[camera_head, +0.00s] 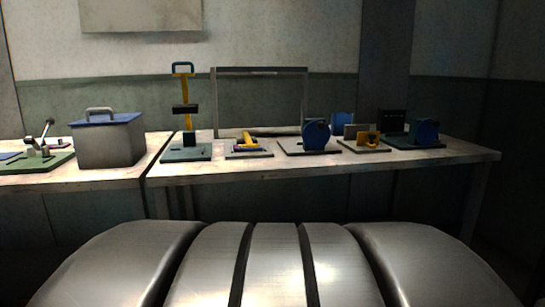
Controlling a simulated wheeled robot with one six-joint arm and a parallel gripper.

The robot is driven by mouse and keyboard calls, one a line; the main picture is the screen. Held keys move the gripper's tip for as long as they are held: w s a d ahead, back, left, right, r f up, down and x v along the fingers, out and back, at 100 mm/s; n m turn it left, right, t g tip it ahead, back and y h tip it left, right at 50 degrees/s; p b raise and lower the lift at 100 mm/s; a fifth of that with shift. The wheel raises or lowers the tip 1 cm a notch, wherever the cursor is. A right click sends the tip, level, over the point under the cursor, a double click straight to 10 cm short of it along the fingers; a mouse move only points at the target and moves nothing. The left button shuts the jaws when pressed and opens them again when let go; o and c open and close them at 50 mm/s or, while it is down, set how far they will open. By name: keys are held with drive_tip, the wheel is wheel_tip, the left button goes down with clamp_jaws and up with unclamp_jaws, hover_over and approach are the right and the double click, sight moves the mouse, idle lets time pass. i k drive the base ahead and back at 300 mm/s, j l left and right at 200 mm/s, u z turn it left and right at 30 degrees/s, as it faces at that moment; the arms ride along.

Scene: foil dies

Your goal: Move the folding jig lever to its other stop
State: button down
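Several small devices stand on the benches, and I cannot tell for sure which one is the folding jig. At the far left, a device on a green base plate (58,160) has a thin metal lever (45,132) tilted up to the right with a dark knob. My gripper is not in view.
A grey box with a blue lid (105,120) stands on the left bench. A grey frame (262,70) rises behind. The right bench's front strip (300,167) is clear.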

sight(250, 145)
drive_tip(key=i+u, duration=0.2)
drive_tip(key=i, duration=0.55)
drive_tip(key=i+l+u, duration=0.15)
drive_tip(key=i, duration=0.6)
drive_tip(key=l, duration=0.1)
